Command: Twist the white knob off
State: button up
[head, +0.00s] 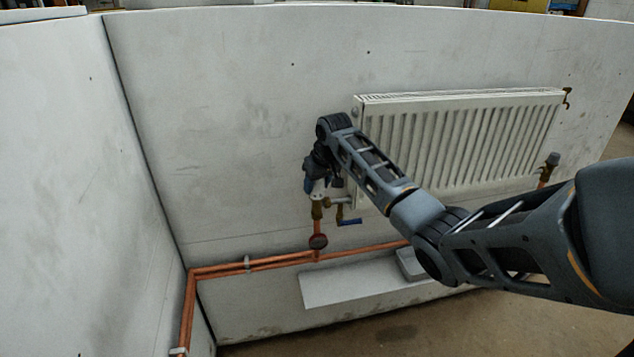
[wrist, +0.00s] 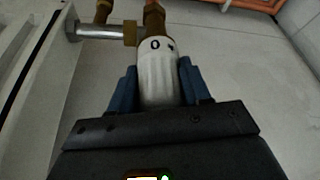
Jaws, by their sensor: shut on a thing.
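The white knob (wrist: 158,68) is a ribbed cylinder with dark marks near its end, seen in the wrist view. It sits against a brass valve body (wrist: 153,18). My gripper (wrist: 157,78) is shut on the knob, with one blue finger on each side. In the head view my gripper (head: 314,184) is at the left end of the radiator, above the valve and copper pipe. The knob is mostly hidden by my gripper there.
The white radiator (head: 460,140) hangs on the wall to the right. Copper pipes (head: 270,261) run low along the wall. A dark-capped valve (head: 552,160) is at the radiator's right end.

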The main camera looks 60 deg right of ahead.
jog(key=shift+r, duration=0.45)
jog(key=shift+r+p, duration=1.3)
jog(key=shift+p, duration=0.05)
jog(key=shift+r, duration=1.15)
